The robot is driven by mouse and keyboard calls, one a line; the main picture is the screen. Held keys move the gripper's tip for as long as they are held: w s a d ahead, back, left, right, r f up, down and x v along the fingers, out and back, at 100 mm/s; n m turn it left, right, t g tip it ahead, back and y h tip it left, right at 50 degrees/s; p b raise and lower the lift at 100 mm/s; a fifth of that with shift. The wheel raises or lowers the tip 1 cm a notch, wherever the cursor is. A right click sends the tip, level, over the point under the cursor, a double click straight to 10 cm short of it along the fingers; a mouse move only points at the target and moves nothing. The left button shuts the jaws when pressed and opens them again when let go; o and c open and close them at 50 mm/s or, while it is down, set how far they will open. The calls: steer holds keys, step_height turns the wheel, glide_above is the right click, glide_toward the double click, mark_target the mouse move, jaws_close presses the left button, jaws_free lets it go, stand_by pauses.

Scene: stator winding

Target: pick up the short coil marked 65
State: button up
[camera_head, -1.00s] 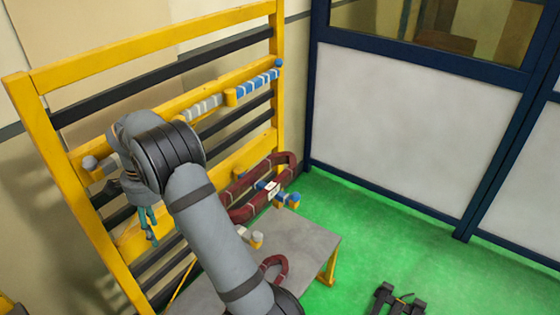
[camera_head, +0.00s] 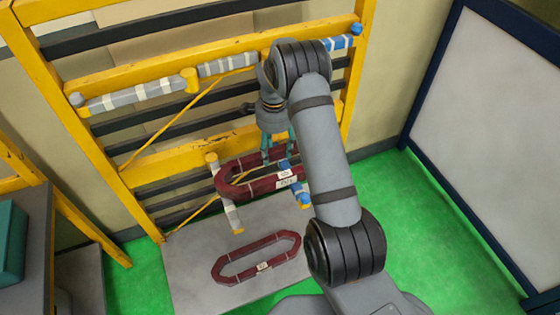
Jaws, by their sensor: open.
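A dark red oval coil (camera_head: 240,276) lies flat on the grey table, with a small white label at its near side. More dark red coils (camera_head: 232,187) hang on pegs at the rack, with white labels at their right part. I cannot read any number for sure, so I cannot tell which coil is marked 65. My gripper (camera_head: 279,150), with teal fingers, is open and points down at the upper edge of the hanging coils. Whether it touches them I cannot tell. My arm hides their right end.
The yellow rack (camera_head: 150,170) has dark crossbars and pegs wrapped in grey and blue. A grey peg (camera_head: 228,205) and a blue-tipped peg (camera_head: 305,199) stick out beside the hanging coils. The table (camera_head: 190,270) has bare room around the lying coil. A teal box (camera_head: 10,245) stands at left.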

steer(key=shift+f, duration=0.4)
steer(key=shift+s+a+f, duration=0.15)
steer(key=shift+s+a, duration=0.1)
steer(key=shift+a, duration=0.15)
steer(key=shift+w+d, duration=0.1)
steer(key=shift+d, duration=0.05)
steer(key=c, duration=0.4)
jaws_close()
